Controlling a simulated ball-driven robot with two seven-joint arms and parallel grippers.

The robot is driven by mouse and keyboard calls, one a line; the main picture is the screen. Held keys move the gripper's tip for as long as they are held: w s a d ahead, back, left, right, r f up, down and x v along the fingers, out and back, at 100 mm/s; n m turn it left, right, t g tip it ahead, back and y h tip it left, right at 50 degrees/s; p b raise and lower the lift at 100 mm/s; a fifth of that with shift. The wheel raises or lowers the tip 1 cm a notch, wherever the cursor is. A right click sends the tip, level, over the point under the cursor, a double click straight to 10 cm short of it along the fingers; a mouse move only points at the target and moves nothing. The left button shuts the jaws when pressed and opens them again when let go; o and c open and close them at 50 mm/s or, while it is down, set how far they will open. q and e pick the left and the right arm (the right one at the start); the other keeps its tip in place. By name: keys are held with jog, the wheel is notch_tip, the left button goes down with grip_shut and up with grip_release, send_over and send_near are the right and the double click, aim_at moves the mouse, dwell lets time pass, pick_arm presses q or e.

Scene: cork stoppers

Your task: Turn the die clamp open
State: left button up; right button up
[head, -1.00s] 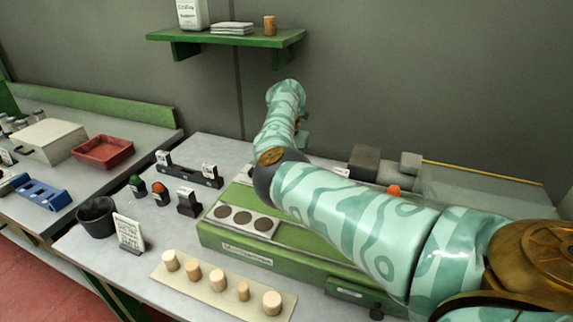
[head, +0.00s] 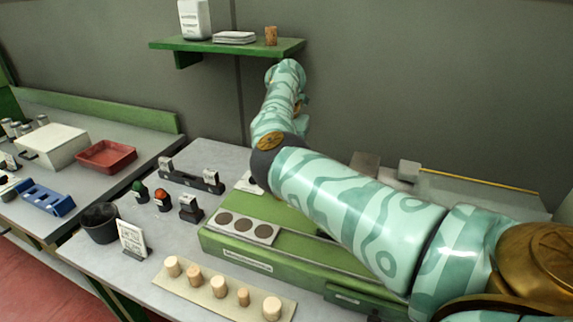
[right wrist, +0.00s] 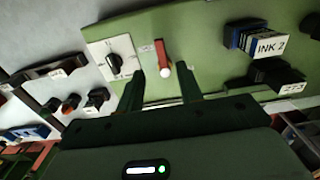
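In the right wrist view a red lever (right wrist: 162,54) with a white ball end lies on the green machine top, beside a small label. To its left a black rotary knob (right wrist: 114,63) sits on a white marked plate (right wrist: 124,46). I cannot read which of the two is the die clamp. My right gripper (right wrist: 161,76) is open and empty, its fingers on either side of the lever's ball end, apparently apart from it. In the head view my right arm hides the gripper and much of the green machine (head: 240,258). My left gripper is not in view.
Ink blocks (right wrist: 262,42) stand on the machine to the right. In the head view, a cork strip (head: 212,301), black cup (head: 100,224), card (head: 132,238), and stamp rack (head: 190,181) occupy the bench. A green shelf (head: 225,45) hangs above.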

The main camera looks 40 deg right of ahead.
notch_tip(320, 180, up, 9)
jog(key=p, duration=0.1)
jog(key=shift+r+p, duration=0.2)
jog(key=shift+p, duration=0.15)
